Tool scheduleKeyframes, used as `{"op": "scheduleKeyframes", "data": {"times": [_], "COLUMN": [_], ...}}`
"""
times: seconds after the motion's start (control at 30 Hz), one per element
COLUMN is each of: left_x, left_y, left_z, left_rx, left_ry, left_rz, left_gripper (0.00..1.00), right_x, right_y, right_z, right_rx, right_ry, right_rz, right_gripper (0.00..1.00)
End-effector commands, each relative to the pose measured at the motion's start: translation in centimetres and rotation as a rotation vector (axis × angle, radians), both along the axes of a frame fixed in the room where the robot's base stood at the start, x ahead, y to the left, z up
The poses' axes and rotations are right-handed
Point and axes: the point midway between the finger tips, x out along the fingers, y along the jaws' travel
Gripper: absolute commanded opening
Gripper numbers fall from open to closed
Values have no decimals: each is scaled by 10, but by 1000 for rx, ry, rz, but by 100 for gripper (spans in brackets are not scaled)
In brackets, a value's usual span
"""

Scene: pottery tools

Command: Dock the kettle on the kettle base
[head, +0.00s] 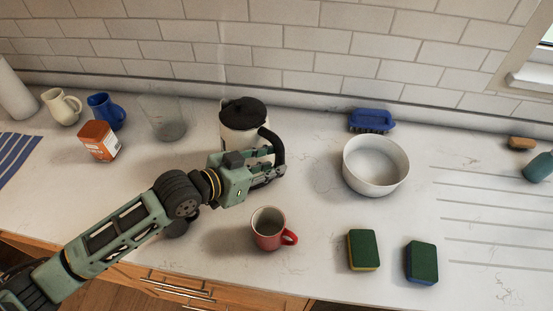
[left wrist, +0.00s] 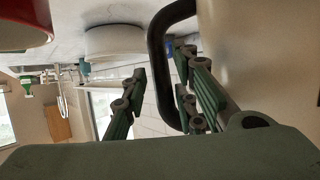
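The kettle (head: 236,138) is white with a black lid and a black handle (head: 278,148); it stands upright at the back middle of the counter. In the left wrist view its pale body (left wrist: 265,60) fills the right side. My left gripper (head: 272,172) is at the handle, low on its right side. In the left wrist view the gripper (left wrist: 160,95) has its fingers apart, with the black handle (left wrist: 158,60) between them and a gap to the left finger. I cannot make out the kettle base for sure; my left arm hides part of the counter. My right gripper is not in view.
A red mug (head: 267,228) stands just in front of my gripper. A white bowl (head: 376,165) and blue brush (head: 371,120) are to the right, with two sponges (head: 363,250) in front. A glass (head: 164,118), jugs (head: 105,110) and an orange box (head: 98,141) are left.

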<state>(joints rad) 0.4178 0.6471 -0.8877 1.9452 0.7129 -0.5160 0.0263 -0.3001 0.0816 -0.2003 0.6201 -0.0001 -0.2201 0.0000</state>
Motion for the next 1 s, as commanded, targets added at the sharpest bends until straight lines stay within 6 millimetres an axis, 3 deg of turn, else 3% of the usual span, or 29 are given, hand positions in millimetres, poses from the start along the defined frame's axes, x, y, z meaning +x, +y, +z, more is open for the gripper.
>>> {"op": "scheduleKeyframes", "data": {"times": [1.0], "left_x": [-43], "left_y": [56], "left_z": [31], "left_rx": [1], "left_ry": [-1], "left_rz": [0], "left_gripper": [26], "right_x": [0], "right_y": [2], "right_z": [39], "right_rx": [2], "right_ry": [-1], "right_rz": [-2], "right_gripper": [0]}}
